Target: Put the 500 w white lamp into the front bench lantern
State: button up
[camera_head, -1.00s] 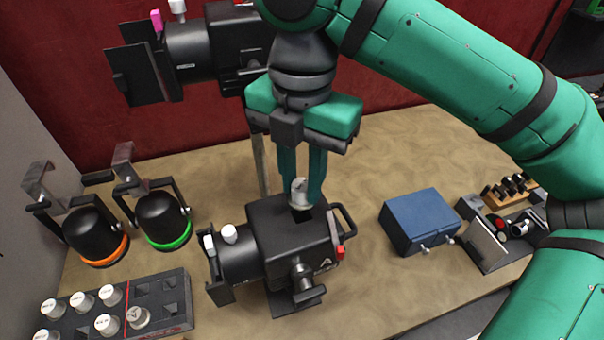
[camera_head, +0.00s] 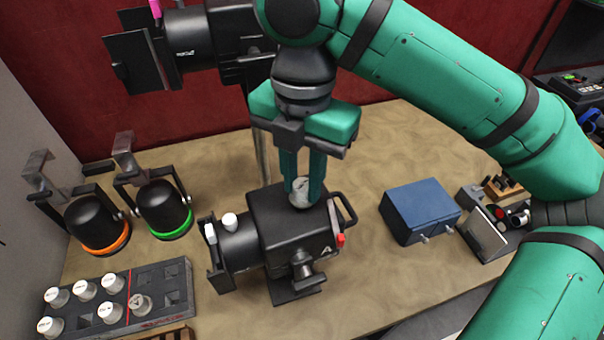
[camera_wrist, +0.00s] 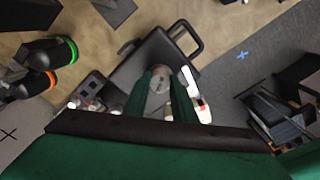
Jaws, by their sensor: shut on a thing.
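My gripper (camera_head: 302,192) points straight down and is shut on a white round lamp (camera_head: 300,190). The lamp also shows between the fingers in the wrist view (camera_wrist: 164,86). The front bench lantern (camera_head: 270,235) is a black box-bodied lantern on the bench. The lamp sits right over or at the top of its housing. Its socket opening is hidden behind the lamp and fingers, so I cannot tell how far in the lamp is. The lamp's marking is too small to read.
A rack (camera_head: 165,295) at the lower left holds several white lamps. Two black lamps with an orange ring (camera_head: 97,225) and a green ring (camera_head: 165,210) stand behind it. A second black lantern (camera_head: 190,45) stands at the back. A blue box (camera_head: 420,210) is at right.

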jog(key=shift+f, duration=0.7)
jog(key=o, duration=1.1)
notch_tip(320, 180, up, 11)
jog(key=shift+f, duration=0.1)
dwell(0.4)
